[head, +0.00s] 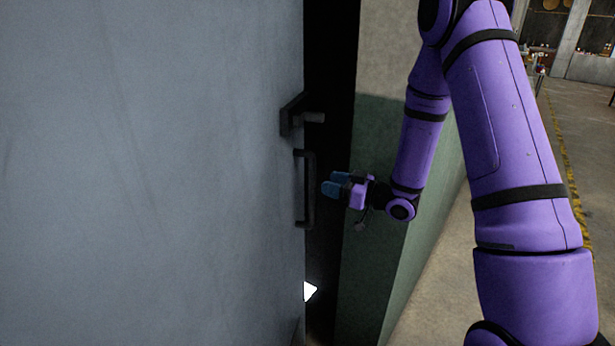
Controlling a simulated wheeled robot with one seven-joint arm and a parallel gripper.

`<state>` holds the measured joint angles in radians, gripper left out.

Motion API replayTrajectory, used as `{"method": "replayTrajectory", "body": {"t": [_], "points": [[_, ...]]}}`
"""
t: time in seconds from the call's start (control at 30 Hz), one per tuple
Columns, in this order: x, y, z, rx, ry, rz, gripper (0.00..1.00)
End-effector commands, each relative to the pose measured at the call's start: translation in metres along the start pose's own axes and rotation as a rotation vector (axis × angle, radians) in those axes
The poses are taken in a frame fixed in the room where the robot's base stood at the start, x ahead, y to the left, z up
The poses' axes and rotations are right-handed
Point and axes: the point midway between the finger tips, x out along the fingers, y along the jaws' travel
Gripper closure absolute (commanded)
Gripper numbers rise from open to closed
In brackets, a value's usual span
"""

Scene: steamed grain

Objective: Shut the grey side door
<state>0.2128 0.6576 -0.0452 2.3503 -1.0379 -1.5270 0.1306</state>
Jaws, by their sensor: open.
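The grey side door (150,170) fills the left half of the head view. It stands ajar, with a dark gap (330,60) between its right edge and the wall. A black vertical pull handle (309,190) and a dark latch piece (295,115) sit at the door's edge. My gripper (328,187), with blue fingertips, is in front of the gap, just right of the handle, and points left. It is open and holds nothing. Whether a fingertip touches the handle I cannot tell; a small space shows between them.
A wall end (375,130), pale above and dark green below, stands right of the gap behind my wrist. A bright patch (309,291) shows low in the gap. Open concrete floor (440,290) with a yellow line lies to the right.

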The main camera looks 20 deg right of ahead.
Motion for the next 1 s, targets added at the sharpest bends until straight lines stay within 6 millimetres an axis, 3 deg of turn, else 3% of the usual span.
{"method": "replayTrajectory", "body": {"t": [0.2, 0.4, 0.6, 0.87, 0.9, 1.0], "points": [[0.041, -0.001, 0.000, -0.003, 0.001, -0.004, 0.52], [0.068, 0.000, 0.000, -0.002, 0.000, -0.001, 0.52], [0.081, 0.000, 0.000, -0.002, 0.000, 0.000, 0.52], [0.082, 0.000, 0.000, -0.001, -0.001, 0.001, 0.52], [0.082, 0.000, 0.000, -0.001, -0.001, 0.001, 0.54], [0.082, 0.000, 0.000, -0.001, 0.000, 0.001, 0.77]]}}
